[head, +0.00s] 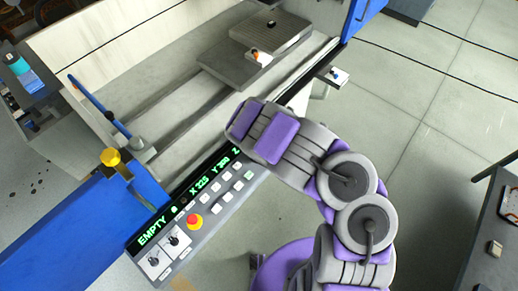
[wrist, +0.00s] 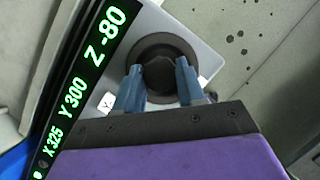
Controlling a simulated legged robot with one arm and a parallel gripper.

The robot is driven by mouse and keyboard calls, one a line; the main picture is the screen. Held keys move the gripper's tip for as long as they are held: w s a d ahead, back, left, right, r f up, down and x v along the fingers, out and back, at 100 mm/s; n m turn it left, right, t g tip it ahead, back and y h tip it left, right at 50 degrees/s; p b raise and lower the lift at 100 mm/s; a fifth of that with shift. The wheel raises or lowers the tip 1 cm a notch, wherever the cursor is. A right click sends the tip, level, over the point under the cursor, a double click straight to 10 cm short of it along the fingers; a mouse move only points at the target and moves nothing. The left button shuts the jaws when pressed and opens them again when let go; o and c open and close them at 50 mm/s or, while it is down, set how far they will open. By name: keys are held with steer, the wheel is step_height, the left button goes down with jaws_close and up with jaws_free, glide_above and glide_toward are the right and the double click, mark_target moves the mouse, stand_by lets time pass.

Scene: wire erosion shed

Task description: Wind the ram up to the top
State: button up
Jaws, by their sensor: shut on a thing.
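The wrist view shows a round black knob (wrist: 161,52) on a light grey plate at the end of the control panel. My gripper (wrist: 159,72) has its two blue fingers shut on the raised middle of this knob. The green display (wrist: 75,95) beside it reads X 325, Y 300, Z -80. In the head view the panel (head: 205,216) shows too, with the word EMPTY at its near end. My arm hides the panel's far end and the knob there. I cannot make out the ram in either view.
The panel also carries a red emergency button (head: 194,222), white keys and two switches. Behind it lies a grey machine tank with a dark plate (head: 270,28). A yellow knob (head: 110,157) stands at the left. A dark table (head: 495,215) is at the right; open floor lies between.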

steer(key=shift+a, duration=0.1)
steer(key=o, duration=1)
steer(key=shift+o, duration=0.2)
steer(key=shift+r, duration=0.3)
steer(key=a+p+v, duration=0.1)
steer(key=p+v, duration=0.1)
steer(key=v, duration=1.4)
steer(key=shift+s+d+r, duration=0.2)
steer(key=shift+d+r, duration=0.1)
steer(key=shift+d, duration=0.2)
